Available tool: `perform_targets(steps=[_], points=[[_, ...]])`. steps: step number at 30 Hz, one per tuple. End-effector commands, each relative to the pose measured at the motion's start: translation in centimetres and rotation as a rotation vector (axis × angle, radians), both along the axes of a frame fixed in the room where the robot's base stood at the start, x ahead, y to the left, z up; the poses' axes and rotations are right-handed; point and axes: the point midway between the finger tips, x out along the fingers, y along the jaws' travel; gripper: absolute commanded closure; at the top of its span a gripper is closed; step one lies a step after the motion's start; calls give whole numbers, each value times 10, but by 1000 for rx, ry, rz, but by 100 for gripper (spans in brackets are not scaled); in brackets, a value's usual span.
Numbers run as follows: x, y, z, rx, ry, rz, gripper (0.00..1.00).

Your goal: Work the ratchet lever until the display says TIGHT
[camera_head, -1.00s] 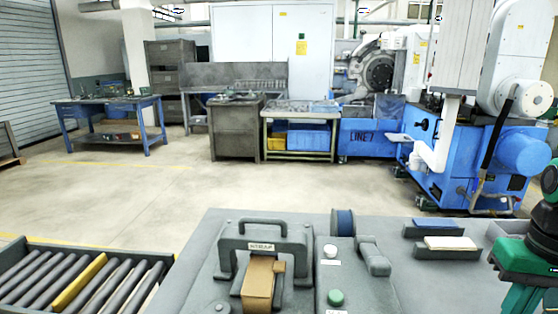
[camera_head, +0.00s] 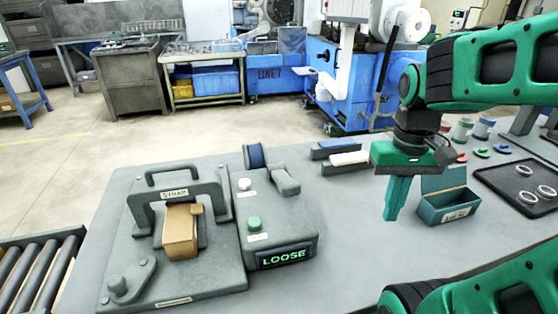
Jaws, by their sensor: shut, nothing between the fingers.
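The strapping machine (camera_head: 222,276) stands on the grey bench, with a strap arch (camera_head: 160,192) over a tan block (camera_head: 180,236). Its display (camera_head: 284,257) reads LOOSE in green. A short grey lever with a round knob (camera_head: 118,284) lies at the front left of its base. Another grey handle (camera_head: 285,180) sticks up at the back of the display housing. I cannot tell for certain which is the ratchet lever. My gripper (camera_head: 391,217) points down, shut and empty, above the bench to the right of the machine, apart from it.
A green button (camera_head: 254,223) and a white button (camera_head: 244,184) sit on the housing. A teal open box (camera_head: 450,206) stands close to the right of my gripper. Two small blocks lie behind (camera_head: 347,160). A dark tray (camera_head: 520,187) with rings is at right. Rollers (camera_head: 30,282) are at left.

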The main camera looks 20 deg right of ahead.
Motion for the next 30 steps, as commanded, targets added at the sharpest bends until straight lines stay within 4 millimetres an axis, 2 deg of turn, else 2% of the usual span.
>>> perform_targets(steps=[1, 6, 12, 18, 24, 30], points=[[15, 9, 7, 4, 20, 62, 100], [57, 48, 27, 44, 94, 302, 100], [96, 95, 46, 113, 180, 601, 100], [126, 134, 67, 195, 240, 912, 100], [152, 161, 94, 274, 257, 1230, 100], [172, 172, 133, 321, 213, 1537, 100]])
